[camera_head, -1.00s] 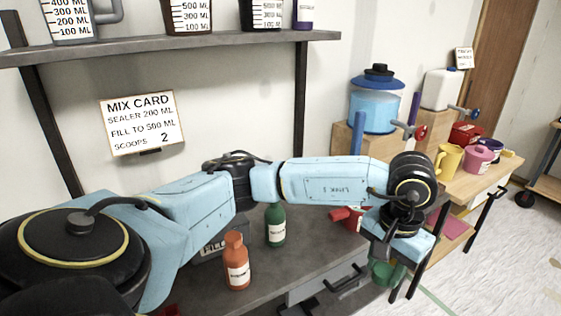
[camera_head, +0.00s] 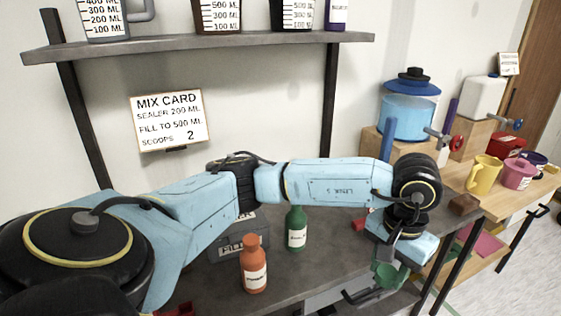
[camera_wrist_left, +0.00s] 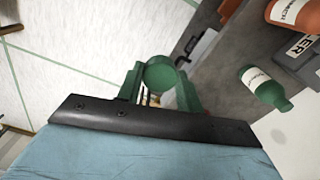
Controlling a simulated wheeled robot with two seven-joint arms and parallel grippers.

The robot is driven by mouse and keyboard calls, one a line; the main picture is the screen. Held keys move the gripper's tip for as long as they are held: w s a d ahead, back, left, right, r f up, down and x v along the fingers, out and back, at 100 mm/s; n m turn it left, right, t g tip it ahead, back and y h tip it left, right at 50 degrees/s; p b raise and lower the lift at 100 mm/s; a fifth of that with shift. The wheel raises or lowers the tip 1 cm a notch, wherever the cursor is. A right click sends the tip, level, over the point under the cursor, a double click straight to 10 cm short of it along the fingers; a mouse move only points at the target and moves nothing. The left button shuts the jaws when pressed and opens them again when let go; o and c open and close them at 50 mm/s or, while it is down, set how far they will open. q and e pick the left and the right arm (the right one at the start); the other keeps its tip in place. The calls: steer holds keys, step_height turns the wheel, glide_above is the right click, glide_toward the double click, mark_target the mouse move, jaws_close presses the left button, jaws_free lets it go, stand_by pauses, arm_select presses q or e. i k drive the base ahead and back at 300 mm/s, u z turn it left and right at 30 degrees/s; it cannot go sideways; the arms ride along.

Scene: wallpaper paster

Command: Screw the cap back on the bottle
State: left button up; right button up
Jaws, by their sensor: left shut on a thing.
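My left gripper (camera_head: 388,275) hangs just past the front right part of the grey bench in the head view. In the left wrist view its two green fingers (camera_wrist_left: 158,88) are shut on a round green cap (camera_wrist_left: 159,75). A green bottle (camera_head: 297,232) with a white label stands upright on the bench, left of the gripper and apart from it. My arm hides its top in the head view; the left wrist view also shows the bottle (camera_wrist_left: 264,88), with a narrow green neck. My right gripper is not in view.
An orange bottle (camera_head: 254,268) stands in front of a grey box marked FILLER (camera_head: 240,240). A wall shelf (camera_head: 200,48) with measuring jugs hangs above the bench. A wooden table at right holds a blue dispenser (camera_head: 408,115), a yellow jug (camera_head: 484,175) and a pink jug (camera_head: 518,174).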

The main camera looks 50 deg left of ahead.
mark_target(296, 219)
steer(key=u, duration=1.1)
steer(key=i, duration=1)
steer(key=u, duration=0.85)
